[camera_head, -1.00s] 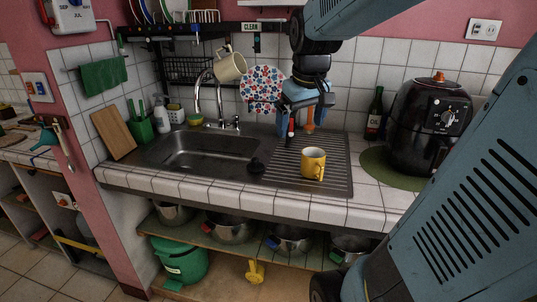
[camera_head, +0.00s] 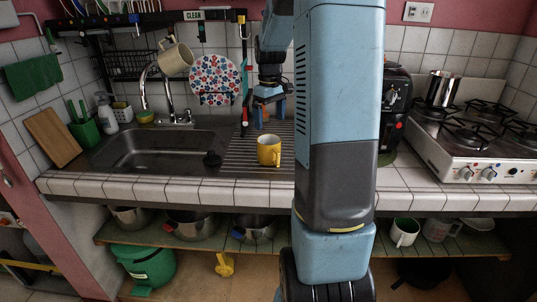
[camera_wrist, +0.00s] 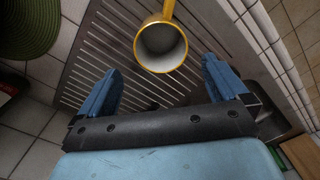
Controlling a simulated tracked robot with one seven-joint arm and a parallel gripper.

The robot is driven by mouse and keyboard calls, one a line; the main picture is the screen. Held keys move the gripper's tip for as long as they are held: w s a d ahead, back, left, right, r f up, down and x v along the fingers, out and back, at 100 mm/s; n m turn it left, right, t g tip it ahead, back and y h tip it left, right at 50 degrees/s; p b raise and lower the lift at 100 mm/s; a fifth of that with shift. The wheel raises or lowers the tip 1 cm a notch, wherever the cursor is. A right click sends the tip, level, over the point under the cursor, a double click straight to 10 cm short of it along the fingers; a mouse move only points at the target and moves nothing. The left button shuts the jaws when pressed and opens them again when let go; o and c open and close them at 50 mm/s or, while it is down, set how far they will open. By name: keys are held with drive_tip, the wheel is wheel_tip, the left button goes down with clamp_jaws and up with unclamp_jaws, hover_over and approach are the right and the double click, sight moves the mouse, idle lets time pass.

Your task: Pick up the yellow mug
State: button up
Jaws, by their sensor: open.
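The yellow mug (camera_head: 268,151) stands upright on the ribbed drainboard (camera_head: 240,160) to the right of the sink. Its handle shows on its right side in the head view. My gripper (camera_head: 268,112) is above and behind the mug, pointing down, apart from it. In the wrist view I look down into the mug's pale inside, and its yellow rim (camera_wrist: 160,70) lies ahead of the two blue fingers. The handle points to the top of that view. My gripper (camera_wrist: 158,88) is open with nothing between its fingers.
The sink basin (camera_head: 160,150) lies left of the mug, with a black plug (camera_head: 212,160) near its edge. A black air fryer (camera_head: 396,105) and a gas stove (camera_head: 475,140) stand right.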

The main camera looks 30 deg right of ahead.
sight(269, 149)
wheel_tip(269, 149, down, 13)
drive_tip(key=shift+w+r, duration=0.1)
drive_tip(key=shift+r, duration=0.1)
idle(0.5)
drive_tip(key=shift+c, duration=0.2)
drive_tip(key=c, duration=0.9)
